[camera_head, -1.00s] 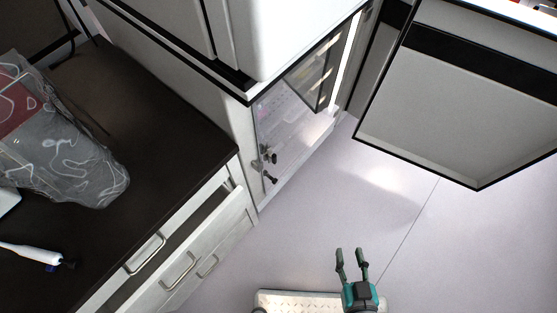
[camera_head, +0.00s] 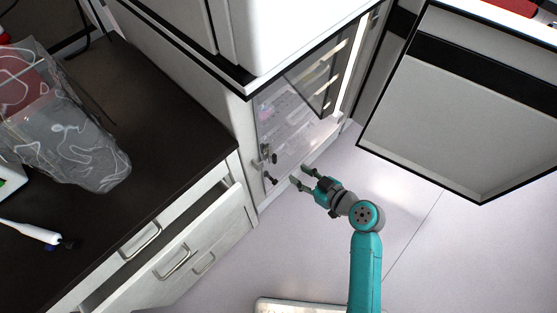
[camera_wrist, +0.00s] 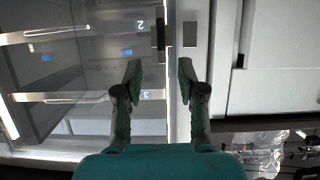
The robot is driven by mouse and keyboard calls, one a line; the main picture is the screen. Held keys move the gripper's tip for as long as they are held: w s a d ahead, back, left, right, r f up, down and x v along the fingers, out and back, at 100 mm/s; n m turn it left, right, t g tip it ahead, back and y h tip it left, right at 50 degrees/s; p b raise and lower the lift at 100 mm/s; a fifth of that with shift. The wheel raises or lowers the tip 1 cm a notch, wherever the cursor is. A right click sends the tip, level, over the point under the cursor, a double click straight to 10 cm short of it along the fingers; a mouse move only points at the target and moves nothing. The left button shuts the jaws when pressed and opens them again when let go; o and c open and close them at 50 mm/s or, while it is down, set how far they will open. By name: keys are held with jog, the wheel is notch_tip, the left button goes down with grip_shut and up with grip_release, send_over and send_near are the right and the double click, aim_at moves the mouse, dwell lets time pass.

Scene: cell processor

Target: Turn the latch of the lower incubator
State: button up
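The lower incubator has a clear inner door (camera_head: 283,125) that looks shut, with its outer door (camera_head: 455,115) swung open to the right. Small dark latch parts (camera_head: 268,154) sit on the door's left edge, with another dark knob (camera_head: 270,180) below. My gripper (camera_head: 299,175) is open and empty, pointing left at the latch side, and appears just right of it, apart from it. In the wrist view my open fingers (camera_wrist: 160,75) face the incubator's pale door frame; shelves marked 2 and 3 show behind the glass. A dark upright piece (camera_wrist: 160,30) there may be the latch; I cannot tell.
A dark-topped bench (camera_head: 165,120) stands left, bearing a clear plastic bag (camera_head: 75,150) and a white pen-like tool (camera_head: 30,232). A drawer (camera_head: 170,255) beneath it is pulled out. Clear floor (camera_head: 300,250) lies below the incubator, between the drawer and my arm.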

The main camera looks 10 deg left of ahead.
aim_at(276, 159)
jog(key=x, duration=1.1)
jog(key=shift+w+a+r, duration=0.1)
jog(key=shift+a+r, duration=0.05)
jog(key=shift+r, duration=0.15)
grip_shut()
